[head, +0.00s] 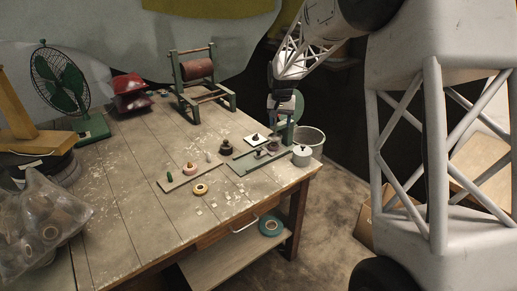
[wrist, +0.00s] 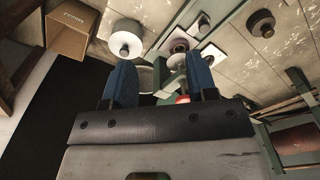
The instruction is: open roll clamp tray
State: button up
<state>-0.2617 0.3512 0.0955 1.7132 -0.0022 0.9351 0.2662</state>
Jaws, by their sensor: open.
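My gripper (wrist: 160,82) is open, its two blue fingers apart, with nothing seen held between them. In the head view it hangs above the table's right end, over a green-grey clamp stand (head: 262,157) with a flat base. In the wrist view the stand's base (wrist: 190,18) and a round metal part (wrist: 179,46) on it lie just beyond the fingertips. A red knob (wrist: 183,99) shows between the fingers, partly hidden by the gripper body. A flat tray (head: 176,184) with small items lies left of the stand. I cannot tell which part is the roll clamp.
A white lidded pot (head: 302,156) and a grey bucket (head: 311,138) stand close to the stand's right. A wooden winder (head: 196,75) and a green fan (head: 61,82) stand behind. The front table boards are mostly clear.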

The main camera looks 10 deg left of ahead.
send_over(258, 149)
jog(key=shift+g, duration=0.3)
notch_tip(258, 149, down, 12)
jog(key=shift+f, duration=0.1)
jog(key=shift+d+f, duration=0.1)
jog(key=shift+f, duration=3.75)
grip_shut()
